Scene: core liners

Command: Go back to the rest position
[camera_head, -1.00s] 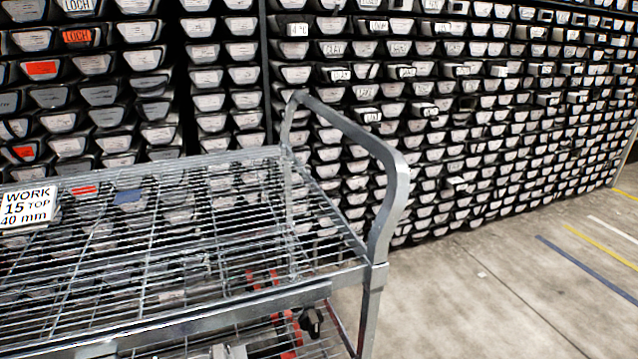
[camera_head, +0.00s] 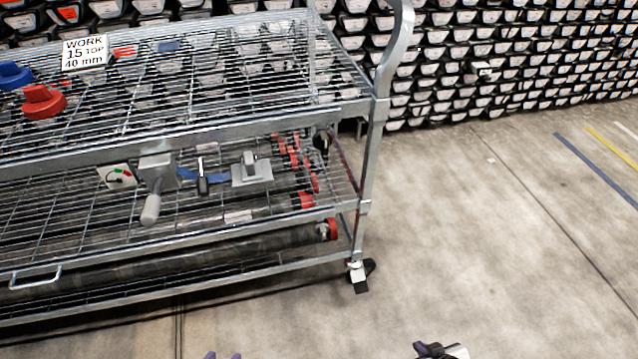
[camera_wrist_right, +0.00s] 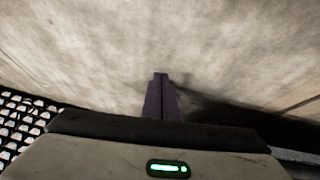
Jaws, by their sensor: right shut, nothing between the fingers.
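My right gripper is at the bottom edge of the head view (camera_head: 428,349), mostly cut off, over the floor to the right of the cart. In the right wrist view its two purple fingers (camera_wrist_right: 160,98) are together, shut and empty, with bare floor beyond them. Two small purple tips (camera_head: 222,356) show at the bottom edge of the head view, left of centre. They look like part of my left gripper, and too little shows to tell its state.
A wire-shelf cart (camera_head: 190,128) fills the left. A red knob-like part (camera_head: 43,102), a blue one (camera_head: 14,75) and a "WORK" sign (camera_head: 84,52) are on its top shelf. A dark tube (camera_head: 170,254) lies lower. Racks of trays (camera_head: 500,60) stand behind. Floor (camera_head: 480,240) at right is clear.

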